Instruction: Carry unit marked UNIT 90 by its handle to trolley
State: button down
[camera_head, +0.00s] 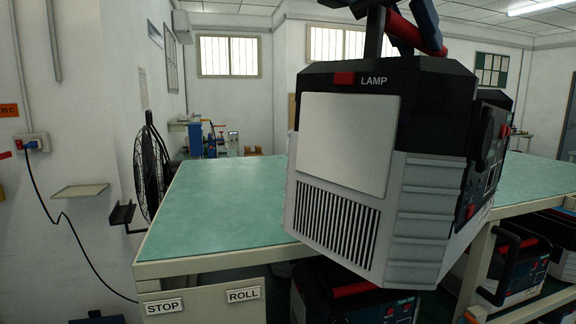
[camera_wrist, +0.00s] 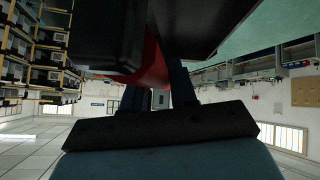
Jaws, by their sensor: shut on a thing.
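A white and black unit (camera_head: 345,150) with a LAMP label, a blank pale panel and a slotted vent hangs large in the head view, slightly tilted. I see no UNIT 90 marking on its visible faces. My gripper (camera_head: 404,22) is at the top of the head view, shut on the unit's red and black handle (camera_head: 430,42). In the wrist view, my gripper's fingers (camera_wrist: 157,92) close around the red handle grip (camera_wrist: 150,70). A green-topped bench or trolley (camera_head: 220,200) with STOP and ROLL labels stands behind the unit, which hides part of its top.
Other units with handles (camera_head: 350,295) sit low under the green top, also at the right (camera_head: 515,265). A black fan (camera_head: 150,165) and a wall socket with a cable (camera_head: 33,143) are at the left. The visible left part of the green top is clear.

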jog(key=shift+d+r, duration=0.1)
jog(key=shift+r, duration=0.05)
jog(key=w+d+r, duration=0.2)
jog(key=w+r, duration=0.1)
jog(key=w, duration=0.7)
jog(key=w+d+r+m, duration=0.1)
jog(key=w+d+r, duration=0.1)
jog(key=w, duration=0.7)
jog(key=w+d+r, duration=0.2)
jog(key=w+r, duration=0.1)
jog(key=w, duration=0.7)
jog(key=s+d+h, duration=0.1)
jog(key=s+d, duration=0.9)
jog(key=w+d+f, duration=0.3)
jog(key=w+f, duration=1)
jog(key=shift+w, duration=0.35)
